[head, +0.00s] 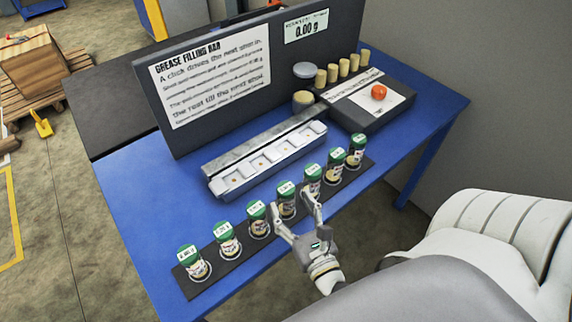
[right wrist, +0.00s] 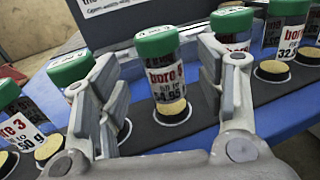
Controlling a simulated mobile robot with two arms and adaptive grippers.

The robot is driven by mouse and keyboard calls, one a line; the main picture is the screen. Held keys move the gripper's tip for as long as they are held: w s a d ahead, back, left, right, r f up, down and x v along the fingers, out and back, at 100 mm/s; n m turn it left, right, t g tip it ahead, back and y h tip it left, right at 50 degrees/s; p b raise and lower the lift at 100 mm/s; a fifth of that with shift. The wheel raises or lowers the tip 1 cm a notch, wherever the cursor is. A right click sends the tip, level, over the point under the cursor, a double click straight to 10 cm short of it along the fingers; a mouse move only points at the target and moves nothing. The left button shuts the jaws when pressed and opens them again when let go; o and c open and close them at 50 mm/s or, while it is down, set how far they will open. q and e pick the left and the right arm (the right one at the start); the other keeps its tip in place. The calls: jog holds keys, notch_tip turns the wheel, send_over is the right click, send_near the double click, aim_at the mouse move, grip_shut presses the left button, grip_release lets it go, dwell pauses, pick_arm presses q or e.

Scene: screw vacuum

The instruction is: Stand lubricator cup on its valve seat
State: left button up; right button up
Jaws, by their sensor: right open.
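Several clear lubricator cups with green caps and "bore" labels stand in a row on a black strip (head: 213,283). One cup (head: 286,207) is between the fingers of my right gripper (head: 293,204). In the right wrist view, this cup (right wrist: 160,72) shows a red "bore" label and a yellow disc near its base. My right gripper (right wrist: 160,88) is open, with a finger on each side of the cup. I cannot tell whether either finger touches it. Which part is its valve seat is unclear. My left gripper is not in view.
Behind the cups is a metal block (head: 222,187) with several square white pockets. A dark box (head: 375,119) with an orange ball (head: 379,92) and several tan cylinders (head: 333,72) stand farther right. A "Grease filling bar" panel (head: 210,80) rises behind. The blue table (head: 150,210) is clear at left.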

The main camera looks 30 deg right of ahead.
aim_at(290, 201)
jog(key=w, duration=0.1)
jog(key=w+p, duration=0.1)
jog(key=w, duration=0.1)
jog(key=shift+w+d, duration=0.3)
jog(key=shift+d, duration=0.1)
jog(key=shift+w+d, duration=0.1)
jog(key=shift+w, duration=0.3)
jog(key=c, duration=1.2)
jog(key=shift+c, duration=0.3)
jog(key=shift+r+p, duration=0.1)
jog(key=shift+p, duration=0.25)
